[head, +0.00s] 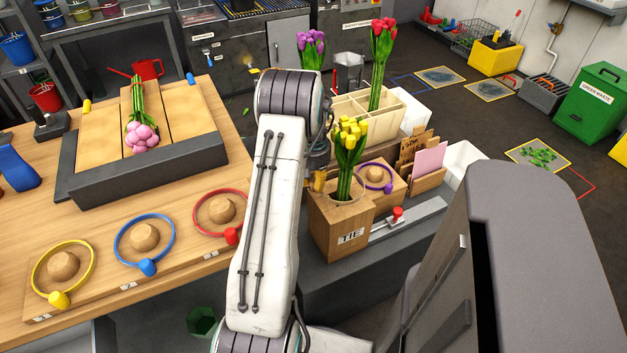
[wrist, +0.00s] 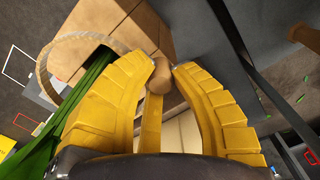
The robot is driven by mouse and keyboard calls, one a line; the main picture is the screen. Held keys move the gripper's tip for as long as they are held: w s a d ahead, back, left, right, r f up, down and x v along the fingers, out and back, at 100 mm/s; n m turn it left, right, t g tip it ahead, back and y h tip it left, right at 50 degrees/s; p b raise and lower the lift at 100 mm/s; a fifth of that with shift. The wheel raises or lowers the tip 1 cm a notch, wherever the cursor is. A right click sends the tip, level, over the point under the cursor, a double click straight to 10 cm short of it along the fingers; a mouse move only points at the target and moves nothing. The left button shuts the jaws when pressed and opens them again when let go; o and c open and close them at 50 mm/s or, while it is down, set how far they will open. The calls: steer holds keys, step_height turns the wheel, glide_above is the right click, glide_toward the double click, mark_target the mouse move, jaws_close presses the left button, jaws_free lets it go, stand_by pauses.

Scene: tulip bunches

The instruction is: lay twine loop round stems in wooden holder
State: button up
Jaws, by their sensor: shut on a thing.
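The wooden holder (head: 325,232) marked TIE stands right of my arm, with yellow tulips (head: 350,135) upright in it. Their green stems and leaves (wrist: 72,115) fill the left of the wrist view. My gripper (wrist: 162,68) is shut on the tan bead (wrist: 159,80) of a pale twine loop (wrist: 70,38). The loop arcs left over the far end of the greenery; whether it fully rings the stems I cannot tell. In the head view my gripper (head: 318,181) is mostly hidden behind my arm, just left of the stems at the holder's top.
A purple ring (head: 362,172) lies round a peg just right of the holder. A divided box (head: 345,110) with red and purple tulips stands behind. Yellow, blue and red rings (head: 231,236) lie on the left bench, beside a tray (head: 150,170) holding pink tulips.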

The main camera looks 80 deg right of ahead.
steer(key=shift+f+b, duration=0.75)
steer(key=shift+f, duration=0.5)
steer(key=shift+f, duration=0.1)
steer(key=o, duration=0.9)
steer(key=shift+c, duration=0.2)
step_height(320, 180, up, 12)
stand_by(0.5)
